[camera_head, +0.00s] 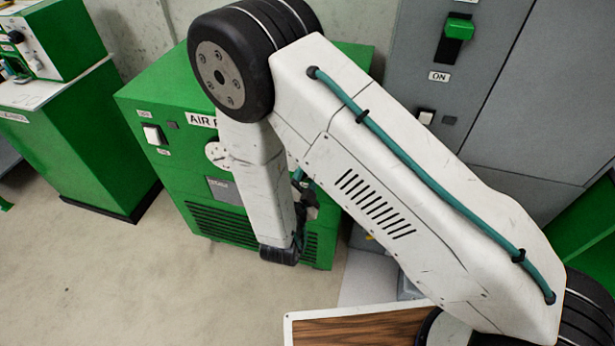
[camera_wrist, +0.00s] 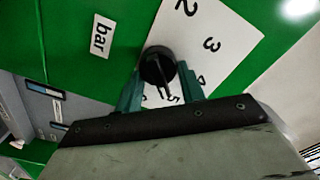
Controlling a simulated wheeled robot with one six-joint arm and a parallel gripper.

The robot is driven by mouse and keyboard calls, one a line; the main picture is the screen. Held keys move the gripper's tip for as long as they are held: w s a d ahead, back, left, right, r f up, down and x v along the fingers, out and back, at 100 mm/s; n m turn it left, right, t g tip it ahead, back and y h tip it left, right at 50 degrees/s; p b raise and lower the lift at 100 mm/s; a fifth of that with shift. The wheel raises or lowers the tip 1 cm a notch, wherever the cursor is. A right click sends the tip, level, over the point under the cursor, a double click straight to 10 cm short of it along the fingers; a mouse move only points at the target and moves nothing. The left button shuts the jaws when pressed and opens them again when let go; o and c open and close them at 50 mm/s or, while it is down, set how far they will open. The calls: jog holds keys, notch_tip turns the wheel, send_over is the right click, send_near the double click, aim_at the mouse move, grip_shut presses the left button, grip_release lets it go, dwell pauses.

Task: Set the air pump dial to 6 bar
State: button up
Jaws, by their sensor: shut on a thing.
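The air pump (camera_head: 170,105) is a green cabinet in the head view, partly hidden behind my arm. Its white dial plate (camera_wrist: 217,22) fills the upper middle of the wrist view, with 2, 3, 4 and 5 readable or partly readable. The black dial knob (camera_wrist: 157,62) sits on the plate, beside a "bar" label (camera_wrist: 101,37). My gripper (camera_wrist: 160,82) is shut on the knob, one teal finger on each side. A dark pointer runs down from the knob towards the gripper, near the 5; its exact reading is unclear. My arm hides the grip in the head view.
A white switch (camera_head: 152,134) is on the pump's upper left. A grey cabinet (camera_head: 500,105) with a green-handled switch (camera_head: 457,30) stands at the right. Another green cabinet (camera_head: 85,140) stands at the left. A wooden-topped surface (camera_head: 350,328) is at the bottom. Floor is clear at lower left.

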jog(key=shift+f+m, duration=0.15)
jog(key=shift+m, duration=1.75)
jog(key=shift+d+f+m, duration=0.1)
jog(key=shift+f+m, duration=0.1)
jog(key=shift+m, duration=1.8)
dwell(2.1)
jog(key=o, duration=1)
jog(key=shift+v, duration=4)
